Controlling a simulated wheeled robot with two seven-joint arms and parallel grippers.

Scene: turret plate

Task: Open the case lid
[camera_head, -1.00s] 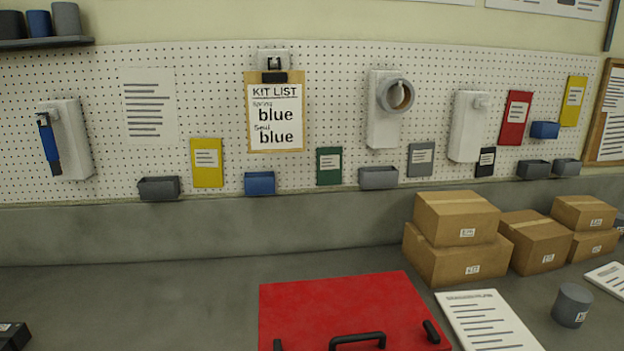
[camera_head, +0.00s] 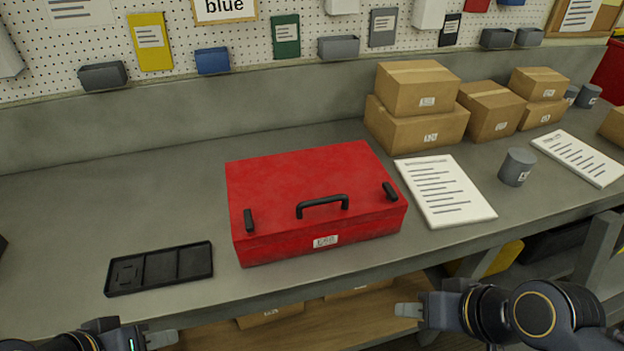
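The red case (camera_head: 310,185) lies on the grey workbench with its lid down. A black handle (camera_head: 322,206) stands at the front middle of its top. A black grip piece sits at the left front (camera_head: 249,220) and another at the right front (camera_head: 390,191). A white label (camera_head: 325,241) is on its front face. My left gripper (camera_head: 162,339) is at the bottom left, in front of the bench and apart from the case. My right gripper (camera_head: 408,310) is below and right of the case, also apart from it. The finger gap of each gripper is not clear.
A black compartment tray (camera_head: 160,268) lies left of the case. A printed sheet (camera_head: 443,190) lies close to its right, with a grey cup (camera_head: 517,167) beyond. Cardboard boxes (camera_head: 417,88) are stacked behind at the right.

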